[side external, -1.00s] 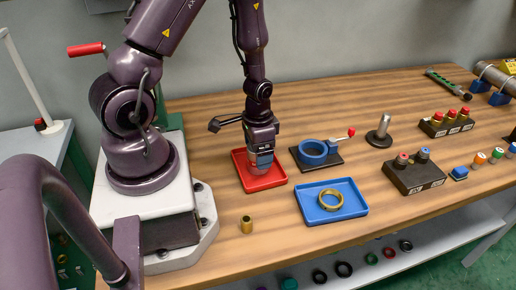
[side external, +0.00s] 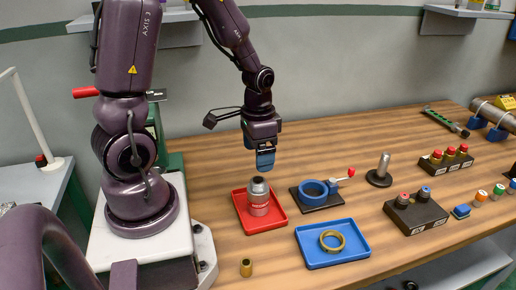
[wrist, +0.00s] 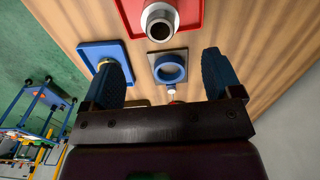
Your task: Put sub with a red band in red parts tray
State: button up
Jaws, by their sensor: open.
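The sub with a red band (side external: 259,197) stands upright in the red parts tray (side external: 239,207).
A blue tray (side external: 353,257) holding a brass ring (side external: 332,240) lies at front right. A blue ring vise (side external: 313,192) with a red-tipped handle is right of the red tray. A brass piece (side external: 246,268) stands in front. A black block (side external: 417,215) with fittings sits further right.

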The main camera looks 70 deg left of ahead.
jog(key=s+d+r+t, duration=0.2)
jog(key=d+r, duration=0.3)
jog(key=r, duration=0.4)
jog(key=s+d+r+t, duration=0.3)
jog(key=d+r, duration=0.3)
jog(key=r, duration=0.4)
jog(key=shift+t, duration=0.3)
